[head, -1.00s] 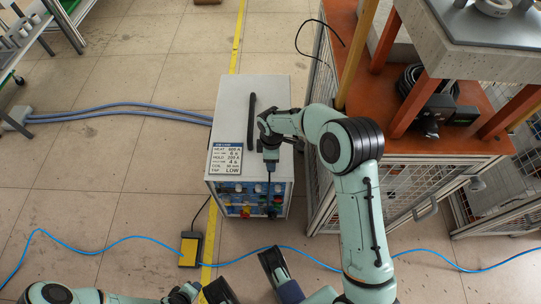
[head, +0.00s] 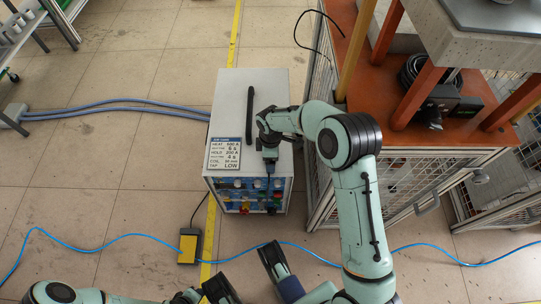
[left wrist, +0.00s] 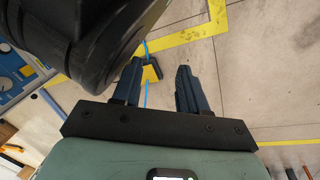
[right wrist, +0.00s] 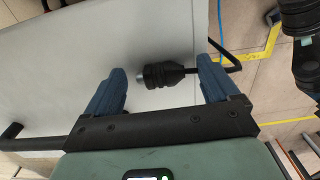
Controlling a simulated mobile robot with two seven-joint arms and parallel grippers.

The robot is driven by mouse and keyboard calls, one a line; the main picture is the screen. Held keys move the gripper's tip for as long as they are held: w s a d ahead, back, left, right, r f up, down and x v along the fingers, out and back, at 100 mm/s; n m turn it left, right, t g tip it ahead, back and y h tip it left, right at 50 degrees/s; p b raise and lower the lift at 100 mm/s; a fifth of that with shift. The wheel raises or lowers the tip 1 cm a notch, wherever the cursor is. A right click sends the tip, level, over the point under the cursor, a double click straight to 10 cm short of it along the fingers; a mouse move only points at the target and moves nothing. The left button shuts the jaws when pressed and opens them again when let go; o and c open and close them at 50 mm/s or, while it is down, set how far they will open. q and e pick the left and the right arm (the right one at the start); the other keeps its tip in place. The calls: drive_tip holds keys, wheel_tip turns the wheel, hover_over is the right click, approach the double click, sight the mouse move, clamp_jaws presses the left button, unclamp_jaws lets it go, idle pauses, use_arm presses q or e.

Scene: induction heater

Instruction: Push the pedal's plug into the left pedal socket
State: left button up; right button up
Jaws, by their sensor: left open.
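The plug (right wrist: 158,75), black and ribbed with a bright tip, lies between the spread blue fingers of my right gripper (right wrist: 161,66), touching neither visibly. Its tip points left in the right wrist view, over the heater's pale surface. In the head view this gripper (head: 268,158) is over the heater's top near its front edge, hiding the plug. The heater's front panel (head: 240,192) has blue areas and knobs; I cannot make out the left pedal socket. My left gripper (head: 288,289) is open and empty low in front; its fingers also show in the left wrist view (left wrist: 158,75).
The yellow and black pedal (head: 189,245) is on the floor in front of the heater (head: 228,95). A blue cable (head: 130,236) crosses the floor. An orange-topped bench (head: 375,130) with mesh sides stands close at the right. Floor at the left is mostly free.

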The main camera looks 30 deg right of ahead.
drive_tip(key=shift+r, duration=0.1)
wheel_tip(320, 180, up, 8)
drive_tip(key=shift+f+p, duration=0.1)
drive_tip(key=shift+p, duration=1.05)
use_arm(q)
wheel_tip(320, 180, up, 6)
drive_tip(key=w+d+t+p, duration=0.1)
drive_tip(key=w, duration=0.1)
drive_tip(key=shift+w+d+f, duration=0.2)
drive_tip(key=shift+w+d, duration=0.15)
drive_tip(key=shift+w, duration=0.05)
use_arm(e)
wheel_tip(320, 180, up, 5)
drive_tip(key=shift+r, duration=0.2)
